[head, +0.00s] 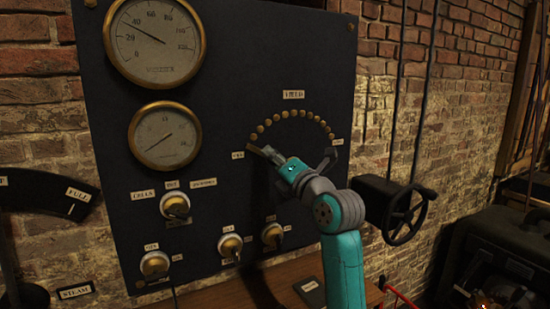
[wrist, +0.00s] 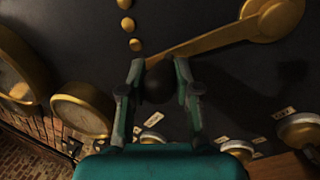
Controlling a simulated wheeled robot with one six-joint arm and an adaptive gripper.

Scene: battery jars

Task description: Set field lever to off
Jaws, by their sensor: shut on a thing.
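The field lever is a brass arm with a round brass hub (wrist: 272,14) and a dark ball knob (wrist: 158,83) at its outer end. In the wrist view my gripper (wrist: 160,74) has one finger on each side of the knob and is shut on it. In the head view my gripper (head: 271,153) is at the left end of the arc of brass studs (head: 293,115), below the FIELD label (head: 293,95). A small brass piece shows at its tip; my arm hides most of the lever. The small labels at both arc ends are too blurred to read surely.
The dark panel (head: 225,75) carries two brass gauges (head: 155,41) (head: 165,137) at left and several brass rotary switches (head: 175,205) below. A black handwheel (head: 408,215) stands out at right. A wooden ledge (head: 215,297) lies below the panel.

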